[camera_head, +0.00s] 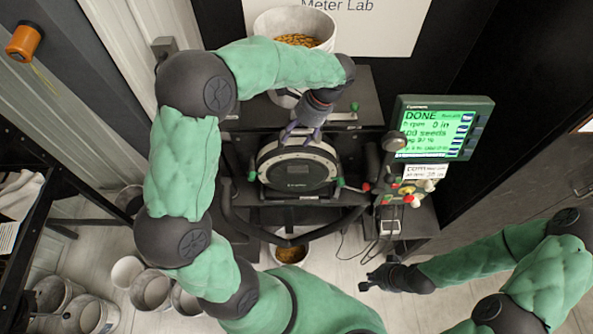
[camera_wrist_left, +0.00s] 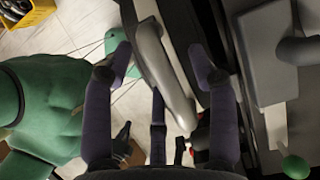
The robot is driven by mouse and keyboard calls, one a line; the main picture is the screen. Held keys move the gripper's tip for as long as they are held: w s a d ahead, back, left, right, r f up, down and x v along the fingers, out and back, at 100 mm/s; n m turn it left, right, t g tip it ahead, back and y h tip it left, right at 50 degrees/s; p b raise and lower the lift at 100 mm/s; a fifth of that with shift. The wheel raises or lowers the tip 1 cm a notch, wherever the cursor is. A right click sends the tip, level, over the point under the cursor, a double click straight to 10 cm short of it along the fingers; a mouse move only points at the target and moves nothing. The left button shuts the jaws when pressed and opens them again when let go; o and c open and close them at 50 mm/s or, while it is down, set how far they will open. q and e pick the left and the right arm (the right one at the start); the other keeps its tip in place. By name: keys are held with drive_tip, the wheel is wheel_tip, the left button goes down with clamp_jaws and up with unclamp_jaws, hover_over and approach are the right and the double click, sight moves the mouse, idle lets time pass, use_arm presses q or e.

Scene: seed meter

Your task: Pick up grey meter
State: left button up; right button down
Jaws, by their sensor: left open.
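The grey meter (camera_head: 298,172) is a round disc-shaped housing with a pale rim and a dark face. It sits upright in the black stand in the middle of the head view. My left gripper (camera_head: 299,134) is at its top edge, with the fingers pointing down.
A monitor (camera_head: 437,130) reading DONE stands right of the meter, above a panel of knobs (camera_head: 407,190). A white bucket of seeds (camera_head: 293,27) is behind the stand. A container with seeds (camera_head: 291,254) is below. Several buckets (camera_head: 152,289) stand on the floor at left.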

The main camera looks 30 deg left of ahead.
use_arm(q)
drive_tip(key=shift+s+a+f, duration=0.1)
drive_tip(key=shift+f, duration=0.1)
clamp_jaws()
drive_tip(key=shift+r, duration=0.2)
